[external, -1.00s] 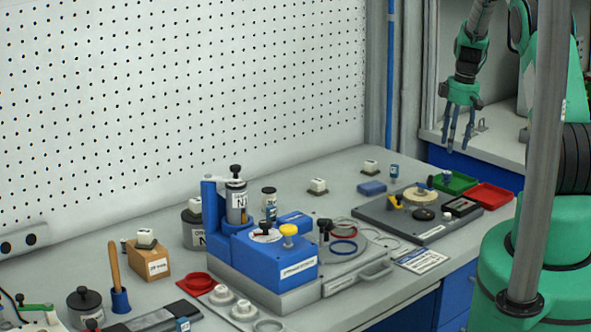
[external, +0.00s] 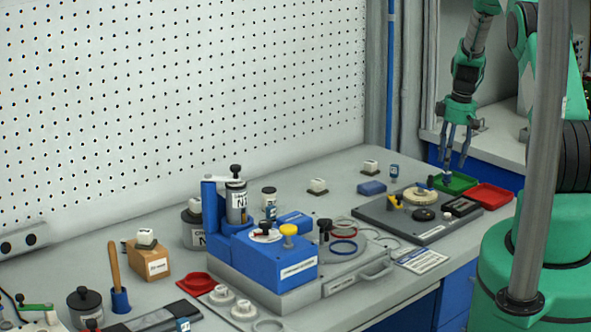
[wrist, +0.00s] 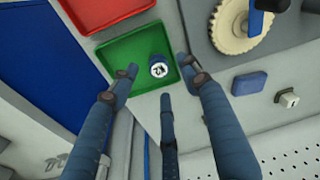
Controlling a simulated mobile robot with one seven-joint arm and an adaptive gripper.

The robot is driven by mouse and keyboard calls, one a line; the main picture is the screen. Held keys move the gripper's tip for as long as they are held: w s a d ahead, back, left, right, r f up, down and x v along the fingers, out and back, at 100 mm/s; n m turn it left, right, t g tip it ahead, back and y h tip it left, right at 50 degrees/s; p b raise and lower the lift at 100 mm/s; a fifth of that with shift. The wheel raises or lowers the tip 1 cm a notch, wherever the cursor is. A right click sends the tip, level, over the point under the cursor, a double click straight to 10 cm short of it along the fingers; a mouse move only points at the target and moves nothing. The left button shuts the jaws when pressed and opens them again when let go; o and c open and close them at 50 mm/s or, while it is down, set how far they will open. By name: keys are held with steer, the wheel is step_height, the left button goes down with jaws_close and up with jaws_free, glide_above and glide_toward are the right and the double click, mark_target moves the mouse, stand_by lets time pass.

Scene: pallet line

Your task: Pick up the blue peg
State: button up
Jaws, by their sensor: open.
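A short peg with a white labelled top and dark blue sides (wrist: 159,69) stands upright in the green tray (wrist: 115,55); I take it for the blue peg. In the external view the peg (external: 447,179) is partly hidden by my fingers. My gripper (external: 456,167) points down just above the green tray (external: 468,184). In the wrist view my gripper (wrist: 158,74) is open and empty, its fingers spread around the peg without visible contact. I cannot tell how far above it the fingertips are.
A red tray (external: 492,195) adjoins the green one. A grey fixture plate (external: 385,212) with a cream gear (wrist: 238,22) lies close beside. A blue block (wrist: 248,83) and a small white-topped piece (wrist: 288,99) rest nearby. A blue machine (external: 290,262) stands farther left.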

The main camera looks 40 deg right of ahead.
mark_target(448, 173)
steer(key=shift+w+f, duration=0.15)
steer(key=shift+f, duration=1)
steer(key=shift+w+f, duration=0.1)
steer(key=shift+f, duration=1.05)
jaws_close()
